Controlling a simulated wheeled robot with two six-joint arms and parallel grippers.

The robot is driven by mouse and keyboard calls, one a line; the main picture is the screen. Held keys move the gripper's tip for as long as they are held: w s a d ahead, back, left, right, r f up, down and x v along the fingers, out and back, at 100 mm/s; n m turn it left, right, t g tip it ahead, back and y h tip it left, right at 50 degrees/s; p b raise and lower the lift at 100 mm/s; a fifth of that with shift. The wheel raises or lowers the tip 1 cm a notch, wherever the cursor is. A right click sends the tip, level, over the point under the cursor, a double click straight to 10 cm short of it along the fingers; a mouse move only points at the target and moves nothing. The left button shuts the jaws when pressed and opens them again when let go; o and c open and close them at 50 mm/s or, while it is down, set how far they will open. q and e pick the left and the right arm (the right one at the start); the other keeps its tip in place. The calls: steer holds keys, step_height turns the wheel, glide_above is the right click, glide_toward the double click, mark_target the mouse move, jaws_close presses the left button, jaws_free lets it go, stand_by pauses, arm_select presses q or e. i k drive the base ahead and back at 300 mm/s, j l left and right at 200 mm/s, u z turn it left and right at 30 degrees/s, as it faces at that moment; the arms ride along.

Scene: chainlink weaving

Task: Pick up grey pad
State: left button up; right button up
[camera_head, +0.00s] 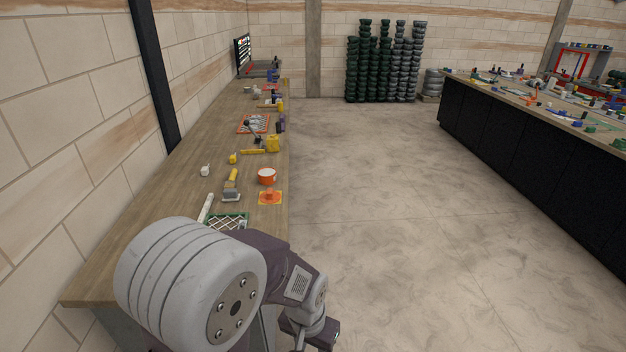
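A small grey block that looks like the grey pad (231,195) lies on the long wooden bench at the left, just behind a green-framed mesh panel (228,220). One of my arms fills the lower left of the view, in front of the bench's near end. Its wrist reaches down to the bottom edge, right of the bench, well short of the grey block. No gripper fingers show, so I cannot see what either gripper holds. My other arm is out of view.
Near the grey block are an orange-and-white round container (267,176), an orange piece (270,198), a yellow tool (232,177) and a white bar (206,208). More items line the bench (165,200) beside the wall. The floor (390,220) right of it is clear up to another bench (540,125).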

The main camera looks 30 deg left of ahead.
mark_target(230, 194)
steer(key=i+l+u, duration=0.15)
steer(key=i, duration=0.4)
steer(key=i+l+u, duration=0.1)
steer(key=i, duration=0.4)
steer(key=i+l+u, duration=0.15)
steer(key=i+l, duration=0.15)
steer(key=i, duration=0.2)
steer(key=i+j+u, duration=0.15)
steer(key=i+u, duration=0.6)
steer(key=i+l+u, duration=0.15)
steer(key=i+u, duration=0.25)
steer(key=i+l+u, duration=0.35)
steer(key=i+j+u, duration=0.1)
steer(key=i+u, duration=0.4)
steer(key=u, duration=0.25)
steer(key=i+u, duration=0.35)
steer(key=k+l, duration=0.05)
steer(key=k, duration=0.05)
